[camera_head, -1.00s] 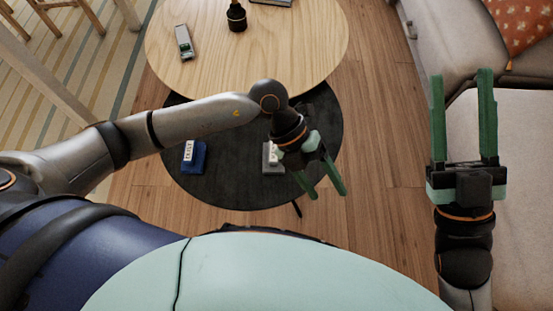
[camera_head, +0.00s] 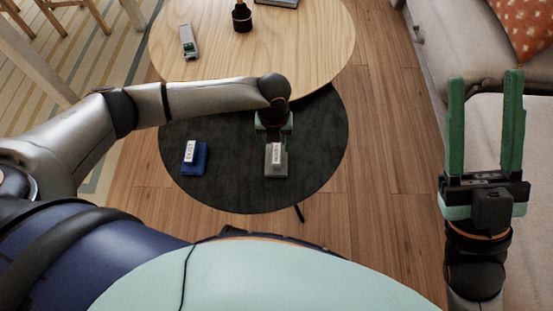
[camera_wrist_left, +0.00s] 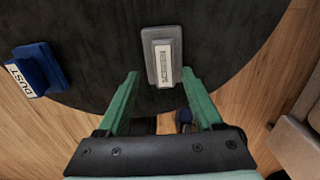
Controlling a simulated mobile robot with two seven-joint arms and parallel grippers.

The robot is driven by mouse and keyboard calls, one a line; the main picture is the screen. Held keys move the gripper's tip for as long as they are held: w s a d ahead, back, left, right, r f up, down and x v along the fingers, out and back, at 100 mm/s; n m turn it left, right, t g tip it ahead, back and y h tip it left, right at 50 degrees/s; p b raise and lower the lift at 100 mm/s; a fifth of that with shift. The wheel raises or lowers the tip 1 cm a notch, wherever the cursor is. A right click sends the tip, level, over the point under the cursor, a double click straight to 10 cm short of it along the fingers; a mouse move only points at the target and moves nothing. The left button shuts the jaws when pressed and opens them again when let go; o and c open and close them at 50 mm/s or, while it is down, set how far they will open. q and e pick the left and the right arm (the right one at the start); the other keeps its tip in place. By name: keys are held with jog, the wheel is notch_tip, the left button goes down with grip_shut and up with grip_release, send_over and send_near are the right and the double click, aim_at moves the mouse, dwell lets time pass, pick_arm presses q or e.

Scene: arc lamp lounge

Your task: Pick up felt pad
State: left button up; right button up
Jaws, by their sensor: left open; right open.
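A grey block (camera_head: 283,169) with a white label lies on the dark round table; its label text is too small to read. It also shows in the left wrist view (camera_wrist_left: 150,36). A blue block (camera_head: 200,165) with a white label lies to its left; in the left wrist view its label reads DUST (camera_wrist_left: 36,80). No label I can read says felt pad. My left gripper (camera_wrist_left: 160,76) is open and empty; its fingertips appear either side of the grey block's near end in the wrist view, contact unclear. My right gripper (camera_head: 484,85) is open and empty at the right.
The dark round table (camera_head: 235,190) is clear between the two blocks. A higher light wood table (camera_head: 300,50) stands behind it, with a small device (camera_head: 188,42) and a dark vase (camera_head: 242,18). A sofa (camera_head: 440,35) is at the right.

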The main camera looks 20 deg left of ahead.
aim_at(277, 153)
pick_arm(q)
jog(key=f, duration=0.1)
jog(key=f+b, duration=0.1)
jog(key=f, duration=0.1)
jog(key=f+b, duration=0.1)
jog(key=f, duration=0.1)
jog(key=shift+w+d+f, duration=0.1)
jog(key=shift+d+f, duration=0.1)
jog(key=shift+d, duration=0.1)
grip_shut()
jog(key=shift+r, duration=0.1)
